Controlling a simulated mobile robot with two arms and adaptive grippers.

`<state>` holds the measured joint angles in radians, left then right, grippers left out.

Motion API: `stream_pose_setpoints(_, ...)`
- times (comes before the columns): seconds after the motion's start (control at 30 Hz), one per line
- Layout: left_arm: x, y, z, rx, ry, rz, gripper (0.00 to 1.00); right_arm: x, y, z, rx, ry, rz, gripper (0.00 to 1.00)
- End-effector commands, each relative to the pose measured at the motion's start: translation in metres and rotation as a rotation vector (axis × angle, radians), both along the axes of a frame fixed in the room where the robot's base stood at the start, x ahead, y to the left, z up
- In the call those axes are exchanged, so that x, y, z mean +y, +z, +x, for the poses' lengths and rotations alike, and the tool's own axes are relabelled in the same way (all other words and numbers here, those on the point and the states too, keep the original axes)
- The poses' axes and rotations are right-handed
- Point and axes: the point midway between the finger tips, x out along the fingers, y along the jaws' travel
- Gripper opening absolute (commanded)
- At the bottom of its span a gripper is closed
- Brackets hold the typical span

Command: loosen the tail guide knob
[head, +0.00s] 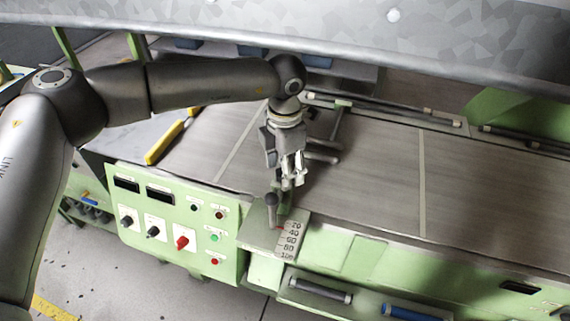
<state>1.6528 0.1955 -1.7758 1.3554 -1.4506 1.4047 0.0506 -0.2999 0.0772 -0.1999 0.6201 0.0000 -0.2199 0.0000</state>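My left gripper (292,180) points down over the machine's metal bed, near its front edge. Its fingers look close together, but I cannot tell whether they are shut or grip anything. A metal guide with rods (322,152) lies just behind and to the right of the gripper, partly covered by it. I cannot make out a tail guide knob for certain; the gripper may hide it. A dark-handled lever (271,207) stands upright just below and left of the fingertips, beside a numbered scale plate (287,240). My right gripper is not in view.
A green control panel (178,222) with knobs and buttons is at the front left. A yellow-edged part (165,142) lies on the left of the bed. The metal bed (375,180) is clear to the right. A grey overhead structure (400,35) spans the top.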

Motion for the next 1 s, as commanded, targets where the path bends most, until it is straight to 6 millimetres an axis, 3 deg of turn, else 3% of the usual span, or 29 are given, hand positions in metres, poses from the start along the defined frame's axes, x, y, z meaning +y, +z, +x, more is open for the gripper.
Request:
stream_pose_setpoints(0.1,0.0,0.0,0.0,0.0,0.0,0.0,0.54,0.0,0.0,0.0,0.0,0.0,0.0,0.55)
stream_pose_setpoints(0.47,0.0,0.0,0.0,0.0,0.0,-0.001,0.1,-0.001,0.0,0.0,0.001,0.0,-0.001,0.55)
stream_pose_setpoints(0.77,0.0,-0.002,0.001,-0.001,0.045,-0.002,0.1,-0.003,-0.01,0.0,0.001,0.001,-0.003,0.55)
stream_pose_setpoints(1.0,0.0,-0.004,0.002,-0.003,0.192,-0.002,0.1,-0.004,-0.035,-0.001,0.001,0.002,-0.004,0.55)
